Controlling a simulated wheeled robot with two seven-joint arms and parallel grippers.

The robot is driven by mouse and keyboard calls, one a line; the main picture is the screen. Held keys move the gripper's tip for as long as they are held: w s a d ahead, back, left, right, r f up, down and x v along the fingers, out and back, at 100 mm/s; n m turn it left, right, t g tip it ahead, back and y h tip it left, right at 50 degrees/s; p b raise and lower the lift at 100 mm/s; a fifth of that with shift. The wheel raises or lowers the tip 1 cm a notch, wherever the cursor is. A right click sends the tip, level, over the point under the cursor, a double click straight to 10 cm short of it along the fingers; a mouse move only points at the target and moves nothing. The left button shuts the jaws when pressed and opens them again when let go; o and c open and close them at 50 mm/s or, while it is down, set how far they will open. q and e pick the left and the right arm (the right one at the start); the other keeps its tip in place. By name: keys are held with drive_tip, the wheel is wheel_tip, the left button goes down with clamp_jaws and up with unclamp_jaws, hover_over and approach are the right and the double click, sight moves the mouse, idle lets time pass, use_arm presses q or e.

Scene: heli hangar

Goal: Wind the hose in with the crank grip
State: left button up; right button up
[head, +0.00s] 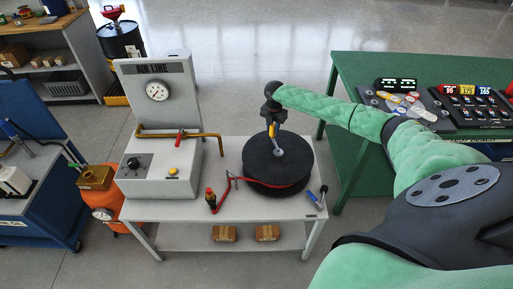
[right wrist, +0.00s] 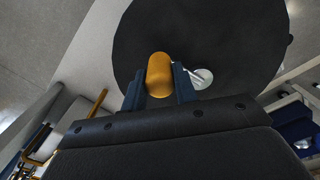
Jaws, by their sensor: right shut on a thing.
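The black hose reel (head: 262,168) lies flat on the right part of the light grey bench. The red hose (head: 250,184) runs round its lower edge and out to the left, to a nozzle with a red top (head: 210,198). The yellow crank grip (right wrist: 160,75) stands up from the reel near its pale hub (right wrist: 200,78). My right gripper (head: 272,128) comes down over the reel from above and is shut on the crank grip; in the right wrist view the grip is between its two fingers (right wrist: 160,88). My left gripper is not in view.
The air line panel with a gauge (head: 157,90) and brass pipe stands left of the reel. A blue-handled tool (head: 318,197) lies at the bench's right corner. A green table (head: 345,90) with patches and cards is close on the right.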

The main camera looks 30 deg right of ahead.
drive_tip(key=shift+s+d+f, duration=0.1)
drive_tip(key=shift+s+d+p, duration=0.2)
drive_tip(key=shift+s+d, duration=0.25)
drive_tip(key=shift+d, duration=0.3)
drive_tip(key=shift+s+d+p, duration=0.15)
drive_tip(key=shift+s+d, duration=0.25)
drive_tip(key=shift+d, duration=0.3)
drive_tip(key=shift+s+d+p, duration=0.65)
drive_tip(key=shift+s+d, duration=0.55)
drive_tip(key=shift+s, duration=0.1)
drive_tip(key=shift+s+d, duration=0.1)
drive_tip(key=shift+s+d+r+p, duration=0.2)
drive_tip(key=shift+s+r+p, duration=0.05)
drive_tip(key=shift+s+p, duration=0.4)
drive_tip(key=shift+s+d+f+p, duration=0.1)
drive_tip(key=shift+s+d+p, duration=0.1)
drive_tip(key=shift+s, duration=0.25)
drive_tip(key=shift+s+d+p, duration=0.1)
drive_tip(key=shift+s+p, duration=0.1)
drive_tip(key=shift+s, duration=0.25)
